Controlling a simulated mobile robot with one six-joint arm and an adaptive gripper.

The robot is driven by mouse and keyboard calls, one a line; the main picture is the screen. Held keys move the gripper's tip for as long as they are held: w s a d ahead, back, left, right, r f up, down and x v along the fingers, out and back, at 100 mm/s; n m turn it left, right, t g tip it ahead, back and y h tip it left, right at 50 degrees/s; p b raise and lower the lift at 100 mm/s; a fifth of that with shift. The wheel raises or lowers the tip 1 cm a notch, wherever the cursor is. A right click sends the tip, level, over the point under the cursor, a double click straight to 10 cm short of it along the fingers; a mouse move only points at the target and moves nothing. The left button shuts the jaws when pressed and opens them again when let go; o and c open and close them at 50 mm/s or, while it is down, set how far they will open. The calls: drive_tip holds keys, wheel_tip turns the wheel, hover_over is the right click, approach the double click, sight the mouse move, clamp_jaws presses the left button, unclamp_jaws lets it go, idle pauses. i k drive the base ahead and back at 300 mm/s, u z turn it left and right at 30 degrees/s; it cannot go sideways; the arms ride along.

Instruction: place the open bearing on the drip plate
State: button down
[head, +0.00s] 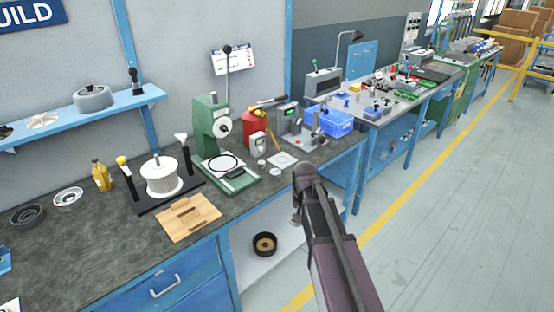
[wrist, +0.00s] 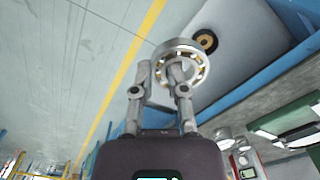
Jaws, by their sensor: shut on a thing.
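The open bearing (wrist: 205,64) is a pale metal ring with yellowish balls or cage showing. In the wrist view my gripper (wrist: 161,70) is shut on one side of its ring, with one finger overlapping the hole and the other outside. In the head view my gripper (head: 297,208) hangs in front of the bench edge, off the benchtop; I cannot make out the bearing clearly there. A flat pale square plate (head: 283,160), probably the drip plate, lies on the bench near its front edge, beyond and left of my gripper. It looks empty.
A green press (head: 212,125) stands left of the plate. A wooden block (head: 188,217) and a white spool (head: 162,177) are further left. A grey fixture (head: 303,140) and blue bin (head: 337,123) stand right. A black round part (head: 265,244) lies on the lower shelf.

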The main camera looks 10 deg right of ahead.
sight(282, 159)
drive_tip(key=i, duration=0.9)
drive_tip(key=z, duration=0.05)
